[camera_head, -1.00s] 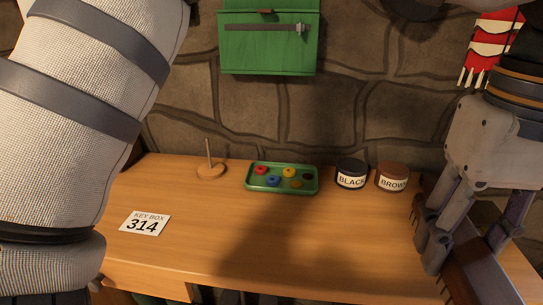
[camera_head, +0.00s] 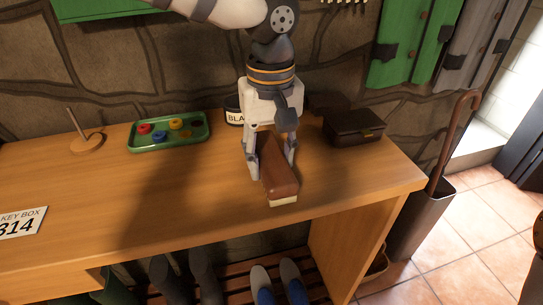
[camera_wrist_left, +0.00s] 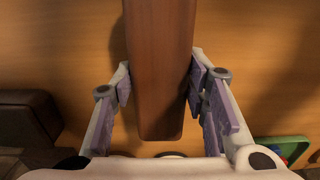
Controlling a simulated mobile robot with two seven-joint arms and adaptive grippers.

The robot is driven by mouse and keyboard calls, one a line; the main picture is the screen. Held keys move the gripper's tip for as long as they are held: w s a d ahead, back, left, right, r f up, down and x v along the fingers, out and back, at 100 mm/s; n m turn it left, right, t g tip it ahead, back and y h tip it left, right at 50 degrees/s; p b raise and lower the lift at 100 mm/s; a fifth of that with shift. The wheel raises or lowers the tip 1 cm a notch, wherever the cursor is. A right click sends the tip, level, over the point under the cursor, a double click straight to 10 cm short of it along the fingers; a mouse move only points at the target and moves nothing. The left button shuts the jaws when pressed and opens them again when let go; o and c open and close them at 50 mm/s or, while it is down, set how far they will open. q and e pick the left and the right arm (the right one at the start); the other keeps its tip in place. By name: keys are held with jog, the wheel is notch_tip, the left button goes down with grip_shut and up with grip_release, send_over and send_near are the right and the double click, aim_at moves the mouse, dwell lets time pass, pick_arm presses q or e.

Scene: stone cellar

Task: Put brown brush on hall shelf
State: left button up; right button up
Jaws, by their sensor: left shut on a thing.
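The brown brush (camera_head: 281,181) has a long brown wooden back and pale bristles showing at its near end. My left gripper (camera_head: 271,168) comes down from above and is shut on the brush, one finger on each side. In the left wrist view the brush's smooth back (camera_wrist_left: 160,70) runs between the purple-padded fingers (camera_wrist_left: 161,88). The brush is over the right part of a wooden worktop (camera_head: 225,220); I cannot tell whether its bristles touch the surface. No separate label marks the hall shelf. My right gripper is out of view.
A green tray (camera_head: 168,132) and a wooden peg stand (camera_head: 86,143) are further left. The worktop's front middle is clear. An umbrella bin (camera_head: 420,215) stands beyond its right end.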

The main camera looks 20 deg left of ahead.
aim_at(271, 156)
pick_arm(q)
jog(key=shift+f, duration=0.2)
jog(key=o, duration=1.2)
notch_tip(271, 156, up, 12)
jog(key=shift+r, duration=0.1)
